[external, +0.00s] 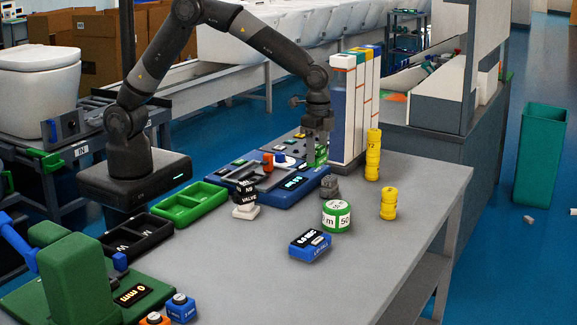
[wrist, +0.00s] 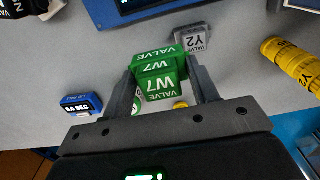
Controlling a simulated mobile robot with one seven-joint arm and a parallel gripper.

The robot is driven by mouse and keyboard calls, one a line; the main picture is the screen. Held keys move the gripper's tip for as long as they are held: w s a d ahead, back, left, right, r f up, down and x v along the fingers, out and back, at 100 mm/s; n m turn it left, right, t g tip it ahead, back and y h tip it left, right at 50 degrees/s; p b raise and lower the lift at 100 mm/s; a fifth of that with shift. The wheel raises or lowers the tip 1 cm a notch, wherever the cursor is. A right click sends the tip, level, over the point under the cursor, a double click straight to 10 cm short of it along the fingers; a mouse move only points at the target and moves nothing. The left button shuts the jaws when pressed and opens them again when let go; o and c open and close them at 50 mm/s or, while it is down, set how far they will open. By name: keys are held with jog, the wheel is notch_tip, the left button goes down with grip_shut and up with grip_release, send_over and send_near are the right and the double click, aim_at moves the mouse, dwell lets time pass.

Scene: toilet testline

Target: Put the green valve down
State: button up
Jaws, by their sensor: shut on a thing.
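The green valve, labelled W7, (wrist: 158,68) is held between the two fingers of my gripper (wrist: 160,76) in the wrist view. In the external view, my gripper (external: 318,146) points down with the green valve (external: 318,156) at its tip, in front of the upright white, blue and yellow blocks. The valve appears to be held above the table; the exact gap cannot be told.
A green-white roll (external: 336,216), a blue timer (external: 310,245) and yellow stacks (external: 388,204) stand nearby. A black-and-white valve (external: 246,199), green tray (external: 190,204), black tray (external: 136,237) and blue test unit (external: 278,190) lie left. The table's front right (external: 425,185) is clear.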

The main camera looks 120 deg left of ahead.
jog(key=a, duration=0.2)
jog(key=a+f, duration=0.1)
jog(key=a, duration=0.1)
jog(key=shift+w+a, duration=0.15)
jog(key=shift+a, duration=0.15)
jog(key=a+f, duration=0.2)
jog(key=a, duration=0.1)
jog(key=a+f, duration=0.2)
jog(key=a, duration=0.1)
jog(key=w+a+f, duration=0.1)
jog(key=a+f, duration=0.1)
jog(key=a, duration=0.2)
jog(key=shift+f, duration=2)
jog(key=o, duration=1.1)
jog(key=shift+f, duration=0.15)
jog(key=shift+c, duration=0.2)
